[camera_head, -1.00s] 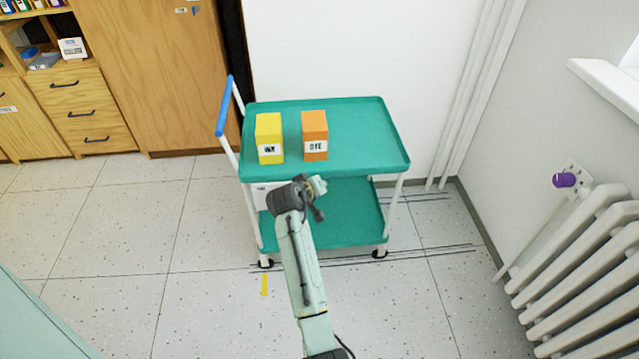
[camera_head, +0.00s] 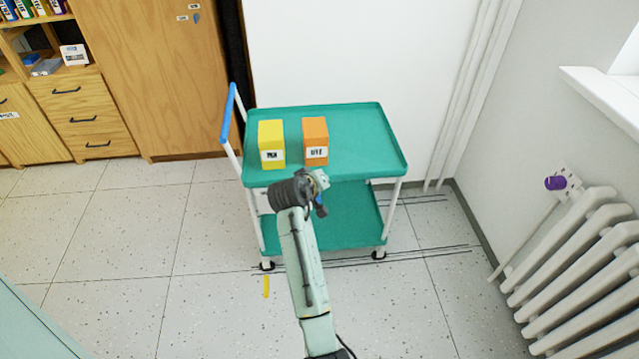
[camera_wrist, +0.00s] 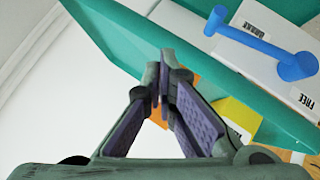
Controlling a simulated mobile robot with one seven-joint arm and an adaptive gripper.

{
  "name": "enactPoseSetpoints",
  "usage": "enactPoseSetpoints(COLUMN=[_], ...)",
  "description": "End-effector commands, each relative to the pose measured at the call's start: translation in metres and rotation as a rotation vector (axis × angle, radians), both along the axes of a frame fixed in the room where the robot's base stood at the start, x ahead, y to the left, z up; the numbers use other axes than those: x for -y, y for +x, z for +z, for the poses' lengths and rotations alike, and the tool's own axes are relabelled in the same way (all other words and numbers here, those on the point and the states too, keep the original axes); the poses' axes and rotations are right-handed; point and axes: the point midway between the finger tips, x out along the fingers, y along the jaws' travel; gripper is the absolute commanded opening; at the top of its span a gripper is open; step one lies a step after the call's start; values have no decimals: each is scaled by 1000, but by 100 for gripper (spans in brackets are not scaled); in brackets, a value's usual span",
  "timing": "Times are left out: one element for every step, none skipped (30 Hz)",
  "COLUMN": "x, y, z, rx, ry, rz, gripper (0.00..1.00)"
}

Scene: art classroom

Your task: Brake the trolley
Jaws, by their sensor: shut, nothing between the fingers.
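The teal trolley (camera_head: 360,145) has two trays, white legs and a blue push handle (camera_head: 228,113) at its left. In the wrist view, a white panel (camera_wrist: 180,22) on the trolley carries a blue lever (camera_wrist: 255,42). A BRAKE label (camera_wrist: 257,31) sits beside the lever, and a FREE label (camera_wrist: 306,101) is near its wider end. I cannot tell which position the lever is in. My gripper (camera_head: 322,188) is in front of the trolley's near side, hiding part of the panel in the head view. In the wrist view my gripper (camera_wrist: 164,80) is shut and empty, apart from the lever.
A yellow box (camera_head: 271,137) and an orange box (camera_head: 315,135) stand on the top tray. A radiator (camera_head: 580,260) and purple knob (camera_head: 555,183) are at the right. Wooden cabinets (camera_head: 155,75) are at the back left. A yellow strip (camera_head: 266,286) marks the open floor.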

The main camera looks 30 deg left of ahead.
Motion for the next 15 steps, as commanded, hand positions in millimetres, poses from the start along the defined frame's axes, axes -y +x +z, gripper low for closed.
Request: enactPoseSetpoints(x=[6, 9, 12, 15, 17, 19, 21, 22, 24, 25, 26, 27, 28, 28, 28], y=[-6, -10, -15, -18, -21, -25, -28, -30, -32, -34, -35, -37, -38, -38, -39], z=[5, 10, 16, 20, 24, 29, 32, 35, 38, 40, 42, 43, 44, 45, 45], rx=[2, 3, 3, 2, 3, 2, 2, 2, 1, 1, 1, 0, 0, -1, -1], ry=[4, 3, 3, 3, 3, 2, 2, 2, 2, 1, 1, 0, 0, 0, 0], rz=[-3, -2, -3, -3, -2, -2, -2, -2, -2, -2, -2, -2, -2, -2, -2], gripper=[0, 0, 0, 0, 0, 0, 0, 0, 0, 0, 0, 0, 0, 0, 0])
